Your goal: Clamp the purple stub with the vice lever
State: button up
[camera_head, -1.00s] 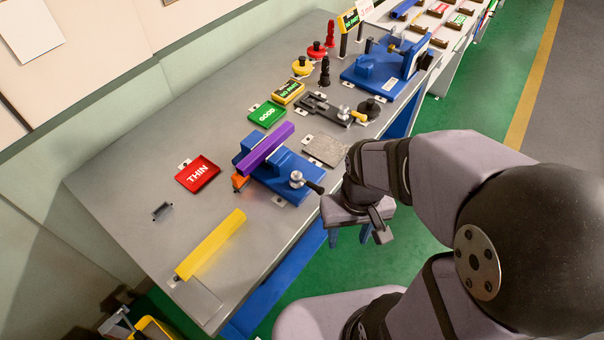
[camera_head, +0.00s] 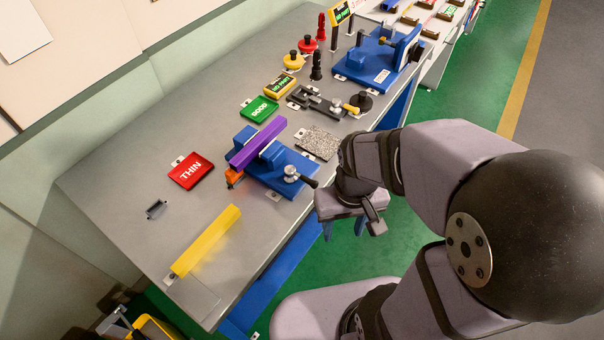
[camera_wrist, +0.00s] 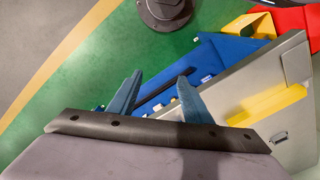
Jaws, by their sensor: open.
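The purple stub (camera_head: 257,143) lies along the top of the blue vice (camera_head: 262,172) on the grey bench. I cannot tell whether the vice jaws press on it. The vice lever (camera_head: 308,181) has a silver hub and a black handle, sticking out at the vice's right end toward the bench's front edge. My gripper (camera_head: 344,234) is just right of and below the lever handle in the head view, off the bench's front side and apart from it. Its two blue fingers are spread and empty, as the wrist view (camera_wrist: 158,78) shows too. The wrist view shows no purple stub.
An orange block (camera_head: 234,177) sits at the vice's left end. A yellow bar (camera_head: 206,240), red THIN tray (camera_head: 191,171), green GOOD tray (camera_head: 260,109) and speckled plate (camera_head: 319,143) lie around it. A larger blue fixture (camera_head: 378,63) stands farther back.

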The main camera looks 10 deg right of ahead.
jog(key=shift+a+f, duration=0.15)
jog(key=shift+a, duration=0.05)
jog(key=c, duration=1.1)
jog(key=a+f+n+b, duration=0.2)
jog(key=a+f, duration=0.1)
jog(key=shift+s+a+b, duration=0.25)
jog(key=shift+s+b, duration=0.05)
jog(key=shift+s, duration=0.05)
grip_shut()
jog(key=w+a+r+n+t+b, duration=0.2)
jog(key=w+a+r+n+b, duration=0.1)
jog(key=w+a+n, duration=0.5)
jog(key=w+d+r+n+h, duration=0.1)
jog(key=w+r+n, duration=0.3)
jog(key=n, duration=1.3)
jog(key=shift+w+d+r+h, duration=0.15)
jog(key=shift+w+r+h, duration=0.05)
jog(key=shift+r+h, duration=0.4)
